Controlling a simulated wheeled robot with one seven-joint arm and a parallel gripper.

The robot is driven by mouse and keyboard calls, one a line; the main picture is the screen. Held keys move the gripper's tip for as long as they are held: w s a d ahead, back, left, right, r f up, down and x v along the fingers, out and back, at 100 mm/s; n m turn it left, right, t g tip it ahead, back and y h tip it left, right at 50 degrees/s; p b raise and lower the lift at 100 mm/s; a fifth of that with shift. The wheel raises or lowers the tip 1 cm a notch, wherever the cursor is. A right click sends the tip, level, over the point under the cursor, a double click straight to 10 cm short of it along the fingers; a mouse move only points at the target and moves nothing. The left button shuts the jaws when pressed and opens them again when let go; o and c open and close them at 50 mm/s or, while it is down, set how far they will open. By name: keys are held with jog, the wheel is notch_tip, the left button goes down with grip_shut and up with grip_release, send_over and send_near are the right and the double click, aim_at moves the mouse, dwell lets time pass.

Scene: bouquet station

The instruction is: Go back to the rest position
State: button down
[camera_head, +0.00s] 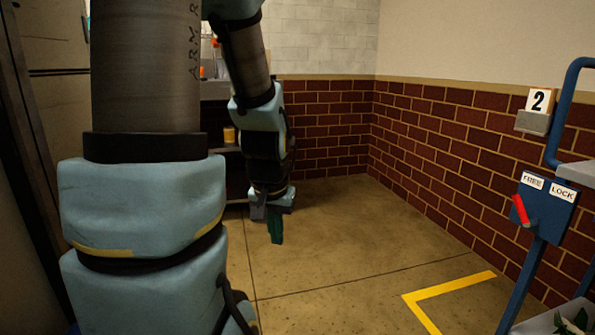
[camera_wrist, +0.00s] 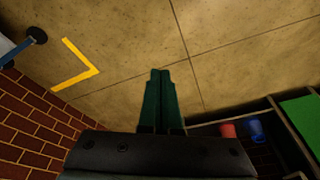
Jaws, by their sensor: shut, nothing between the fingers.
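My gripper (camera_head: 276,236) hangs at the end of my arm in the head view, pointing down above the bare floor. It also shows in the wrist view (camera_wrist: 160,74), where its two green fingers lie together with nothing between them. My arm fills the left and middle of the head view and hides part of the shelving behind it.
A blue frame (camera_head: 519,285) with a red lever (camera_head: 520,210) and a FREE/LOCK plate stands at the right. Brick walls (camera_head: 330,125) close the back and right. A yellow floor mark (camera_head: 450,290) lies front right. The middle floor is clear. Shelving (camera_head: 216,90) stands behind my arm.

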jog(key=s+a+n+g, duration=0.1)
jog(key=s+a+n, duration=0.1)
jog(key=s, duration=0.2)
notch_tip(320, 180, up, 32)
jog(key=p, duration=3.2)
jog(key=shift+a+r, duration=0.15)
jog(key=shift+r, duration=0.1)
